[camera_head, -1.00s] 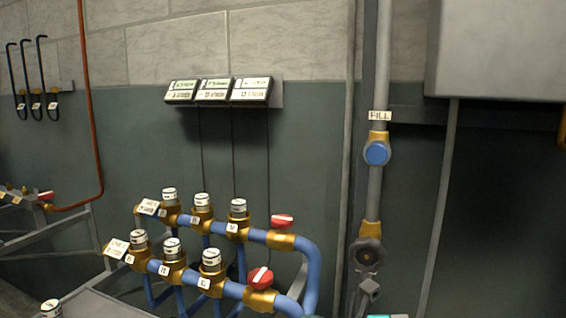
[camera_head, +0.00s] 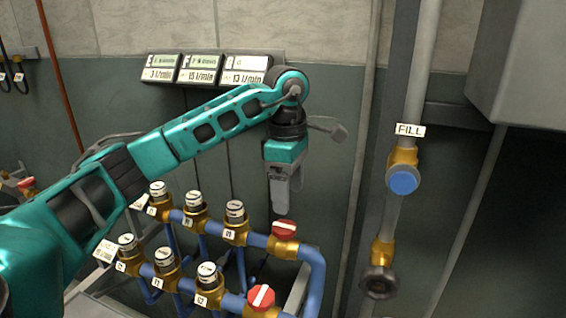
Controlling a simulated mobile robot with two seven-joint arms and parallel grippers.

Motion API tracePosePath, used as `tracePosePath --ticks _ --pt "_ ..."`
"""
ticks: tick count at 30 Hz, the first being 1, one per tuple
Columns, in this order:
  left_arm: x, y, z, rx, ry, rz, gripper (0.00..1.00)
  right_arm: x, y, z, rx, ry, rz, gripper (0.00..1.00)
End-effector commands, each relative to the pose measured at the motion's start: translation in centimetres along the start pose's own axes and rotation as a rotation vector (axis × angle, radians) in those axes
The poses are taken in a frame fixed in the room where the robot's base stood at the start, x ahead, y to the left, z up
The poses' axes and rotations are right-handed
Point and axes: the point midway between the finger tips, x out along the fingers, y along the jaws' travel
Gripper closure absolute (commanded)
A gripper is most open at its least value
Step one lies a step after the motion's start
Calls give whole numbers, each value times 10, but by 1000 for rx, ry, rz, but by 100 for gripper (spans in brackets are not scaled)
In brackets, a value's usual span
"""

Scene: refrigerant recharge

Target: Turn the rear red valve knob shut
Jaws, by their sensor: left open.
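The rear red valve knob (camera_head: 285,229) sits on a brass valve at the right end of the rear blue pipe. The front red knob (camera_head: 261,297), with a white bar across its top, sits on the front pipe, nearer and a little left. My left gripper (camera_head: 281,208) points down just above and slightly left of the rear knob. It is open, seen nearly edge-on, with no object seen in it. I cannot tell whether the fingertips touch the knob. My right gripper is not in view.
Several white-capped brass fittings (camera_head: 195,206) line both blue pipes (camera_head: 314,272) left of the knobs. Three flow displays (camera_head: 200,69) hang on the wall behind my arm. A FILL pipe with a blue knob (camera_head: 403,182) and a dark handwheel (camera_head: 379,282) stands to the right.

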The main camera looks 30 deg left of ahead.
Motion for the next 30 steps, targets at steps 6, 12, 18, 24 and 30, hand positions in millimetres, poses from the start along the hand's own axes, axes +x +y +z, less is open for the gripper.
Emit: tracePosePath --ticks 6,12,18,24,30 --pt "-5 2 -10 -10 36 5 26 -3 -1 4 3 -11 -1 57" --pt "13 2 -10 -9 36 4 26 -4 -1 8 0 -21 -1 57" --pt "40 2 -11 -8 34 5 26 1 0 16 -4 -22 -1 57" --pt "66 2 -12 -9 34 5 26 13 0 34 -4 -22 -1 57" --pt "90 2 -12 -9 34 6 26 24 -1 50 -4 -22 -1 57"
